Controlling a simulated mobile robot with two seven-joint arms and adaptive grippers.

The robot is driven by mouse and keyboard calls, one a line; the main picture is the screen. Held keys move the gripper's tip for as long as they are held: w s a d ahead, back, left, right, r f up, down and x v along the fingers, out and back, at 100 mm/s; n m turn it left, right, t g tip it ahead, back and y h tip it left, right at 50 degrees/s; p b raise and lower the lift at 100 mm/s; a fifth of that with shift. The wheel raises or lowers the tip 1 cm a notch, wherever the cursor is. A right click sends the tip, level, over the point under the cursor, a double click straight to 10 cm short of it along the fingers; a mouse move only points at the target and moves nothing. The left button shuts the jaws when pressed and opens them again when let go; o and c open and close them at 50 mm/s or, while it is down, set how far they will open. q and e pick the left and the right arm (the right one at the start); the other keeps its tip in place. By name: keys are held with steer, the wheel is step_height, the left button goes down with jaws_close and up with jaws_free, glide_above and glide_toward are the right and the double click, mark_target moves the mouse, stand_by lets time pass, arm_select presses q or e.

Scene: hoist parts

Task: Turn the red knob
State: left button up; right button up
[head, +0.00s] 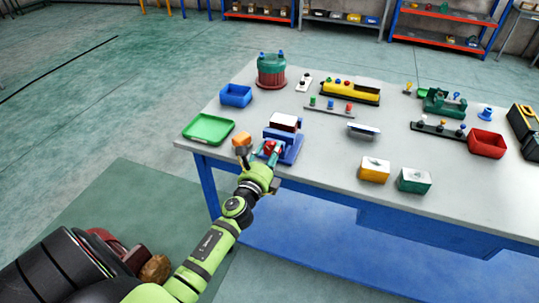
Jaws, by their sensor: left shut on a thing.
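The red knob (269,147) sits on the front of a blue stand (291,152) near the table's front left edge. The stand carries a box with a dark red and white top (285,122). My left gripper (268,153) reaches in from the lower left with its teal fingers around the red knob, shut on it. The fingers and the stand partly hide the knob. An orange block-like piece (241,140) shows just left of the gripper. My right gripper is not in view.
A green tray (208,128) and a blue bin (236,95) lie left of the stand. A yellow box (374,170) and a green box (414,180) stand to the right. A red-green drum (271,72) is behind. Bare table (325,155) lies right of the stand.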

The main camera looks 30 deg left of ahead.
arm_select(q)
steer(key=n, duration=0.5)
steer(key=shift+n, duration=0.3)
steer(key=n, duration=0.5)
steer(key=shift+n, duration=0.4)
steer(key=o, duration=1.2)
steer(key=shift+c, duration=0.2)
steer(key=v, duration=1.2)
